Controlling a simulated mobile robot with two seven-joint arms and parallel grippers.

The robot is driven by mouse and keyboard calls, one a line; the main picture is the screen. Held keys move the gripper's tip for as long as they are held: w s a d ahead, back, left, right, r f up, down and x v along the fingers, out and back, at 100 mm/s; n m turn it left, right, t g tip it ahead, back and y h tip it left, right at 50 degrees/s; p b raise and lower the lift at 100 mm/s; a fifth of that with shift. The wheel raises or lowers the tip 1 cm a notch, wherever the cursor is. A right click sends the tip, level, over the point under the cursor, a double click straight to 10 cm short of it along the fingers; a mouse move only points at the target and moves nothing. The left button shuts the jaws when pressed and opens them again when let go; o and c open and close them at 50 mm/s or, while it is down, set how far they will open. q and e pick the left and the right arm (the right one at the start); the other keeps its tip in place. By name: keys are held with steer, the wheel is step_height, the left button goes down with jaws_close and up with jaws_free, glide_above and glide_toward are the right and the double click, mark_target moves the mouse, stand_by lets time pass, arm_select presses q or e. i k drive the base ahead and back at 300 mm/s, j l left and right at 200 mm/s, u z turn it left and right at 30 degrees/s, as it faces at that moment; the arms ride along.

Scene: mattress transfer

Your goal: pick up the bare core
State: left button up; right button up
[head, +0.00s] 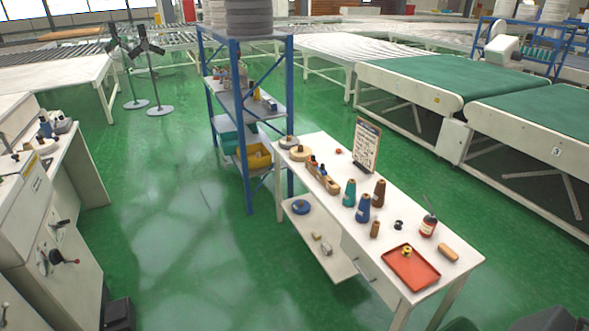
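A small plain brown core (375,229) stands upright on the white table. It looks like the bare core, with no thread visible on it. Beside it stand wound cones: a teal one (349,193), a blue one (363,209) and a dark brown one (379,193). A tan rounded piece (448,252) lies near the table's right end; I cannot tell what it is. Neither gripper can be made out. Dark shapes at the bottom edge may be parts of my arms, but no fingertips show.
The white table (437,282) also holds an orange tray (423,277) with a small yellow spool, a dark red bottle (428,226), a small black spool (398,225) and a standing board (366,145). A blue shelf rack (247,185) stands behind. Green floor left of the table is clear.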

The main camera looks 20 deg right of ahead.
mark_target(375, 225)
steer(key=z, duration=1.3)
